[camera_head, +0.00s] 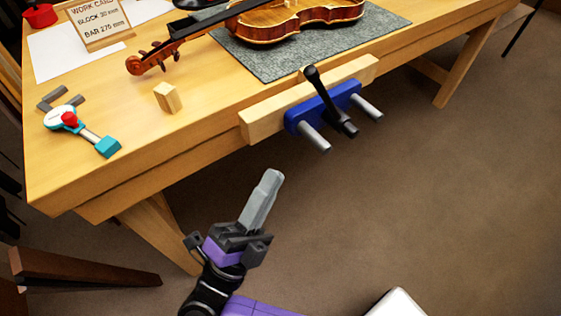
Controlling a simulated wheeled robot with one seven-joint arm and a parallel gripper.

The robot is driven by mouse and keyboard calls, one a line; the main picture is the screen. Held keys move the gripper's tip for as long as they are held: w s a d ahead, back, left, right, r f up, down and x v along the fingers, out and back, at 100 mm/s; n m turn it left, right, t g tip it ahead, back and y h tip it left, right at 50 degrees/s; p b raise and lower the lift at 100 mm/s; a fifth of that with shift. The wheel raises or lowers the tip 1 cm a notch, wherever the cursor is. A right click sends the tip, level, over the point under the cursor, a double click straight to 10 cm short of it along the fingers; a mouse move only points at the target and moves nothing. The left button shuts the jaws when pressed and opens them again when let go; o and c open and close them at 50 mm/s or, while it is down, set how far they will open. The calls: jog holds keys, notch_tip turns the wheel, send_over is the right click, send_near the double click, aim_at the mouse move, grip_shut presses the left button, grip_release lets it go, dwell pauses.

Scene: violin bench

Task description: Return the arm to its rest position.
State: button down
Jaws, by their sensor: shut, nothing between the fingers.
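My gripper (265,190) is shut and empty. It hangs in the air in front of the workbench (205,128), low in the picture and left of the blue vise. Its grey fingers point up and slightly right in the picture, toward the bench's front edge, and appear apart from it. My purple and black wrist is below the fingers. The rest of my arm runs out at the bottom edge.
A vise (325,108) with wooden jaws and a black handle juts from the bench front. A violin (290,20) lies on a grey mat (262,63). A wood block (168,97) and teal tool (107,146) lie left. A brown wooden piece (80,268) stands lower left. Floor at right is clear.

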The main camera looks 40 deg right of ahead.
jog(key=shift+s+a+f, duration=0.1)
jog(key=shift+a+f, duration=0.1)
jog(key=shift+a, duration=0.15)
jog(key=w+a+r+n+t+y, duration=0.1)
jog(key=a+r+n+t+y, duration=0.2)
jog(key=n+t+y, duration=0.5)
jog(key=w+a+r+n+t+y, duration=0.1)
jog(key=a+r+n+t+y, duration=0.15)
jog(key=n+t+y, duration=0.4)
jog(key=s+d+f+n+g+y, duration=0.5)
jog(key=s+f+n, duration=0.3)
jog(key=s, duration=0.3)
jog(key=s+d+f+n+g+y, duration=0.3)
jog(key=s+d+f+n+y, duration=0.2)
jog(key=s+d+f+n, duration=0.4)
notch_tip(320, 180, up, 26)
jog(key=s+a+m+p, duration=0.1)
jog(key=a+p, duration=0.1)
jog(key=p, duration=2.3)
jog(key=shift+a+r+m, duration=0.2)
jog(key=shift+r+m, duration=0.05)
jog(key=shift+m, duration=0.1)
